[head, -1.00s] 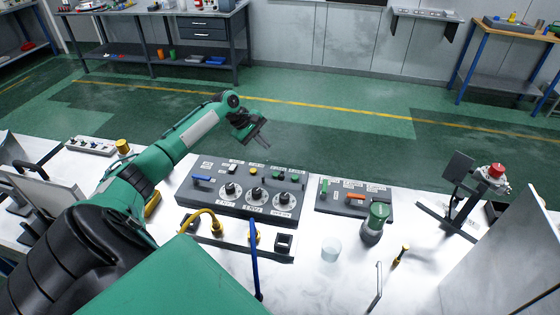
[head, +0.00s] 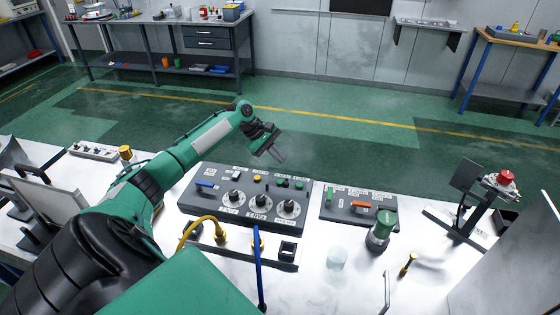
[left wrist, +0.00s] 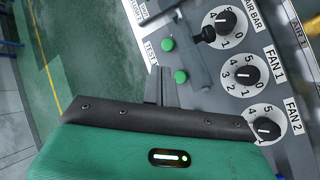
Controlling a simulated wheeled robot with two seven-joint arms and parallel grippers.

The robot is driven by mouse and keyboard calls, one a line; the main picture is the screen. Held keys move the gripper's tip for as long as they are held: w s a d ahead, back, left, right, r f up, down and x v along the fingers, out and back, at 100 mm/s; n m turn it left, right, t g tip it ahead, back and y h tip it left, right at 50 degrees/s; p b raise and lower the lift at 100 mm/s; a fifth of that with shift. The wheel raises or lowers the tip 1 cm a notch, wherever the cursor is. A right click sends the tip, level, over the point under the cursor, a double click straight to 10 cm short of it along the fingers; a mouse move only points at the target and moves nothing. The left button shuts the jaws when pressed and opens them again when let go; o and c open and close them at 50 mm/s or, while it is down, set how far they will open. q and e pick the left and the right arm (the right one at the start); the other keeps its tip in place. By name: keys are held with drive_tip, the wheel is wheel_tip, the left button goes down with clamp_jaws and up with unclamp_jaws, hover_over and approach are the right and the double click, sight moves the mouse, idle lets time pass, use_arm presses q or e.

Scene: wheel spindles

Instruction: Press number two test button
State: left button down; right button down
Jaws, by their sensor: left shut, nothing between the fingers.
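A dark control panel (head: 222,212) sits on the bench, with dials and small buttons. Two green buttons (head: 283,183) (head: 299,185) are near its far right corner. In the left wrist view, one green button (left wrist: 168,44) is beside a TEST 1 label. The other green button (left wrist: 181,76) is lower, close to my fingers, and its label is not visible. My left gripper (head: 281,158) is shut and empty, above and beyond the panel's far edge, apart from the buttons. It also shows in the left wrist view (left wrist: 160,84). My right gripper is not in view.
Dials marked AIR BAR, FAN 1 (left wrist: 247,76) and FAN 2 are beside the buttons.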

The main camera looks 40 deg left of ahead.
use_arm(q)
wheel_tip(320, 180, down, 5)
drive_tip(key=b, duration=0.6)
drive_tip(key=shift+f, duration=1.25)
idle(0.7)
drive_tip(key=shift+f+p, duration=0.4)
drive_tip(key=shift+p, duration=0.2)
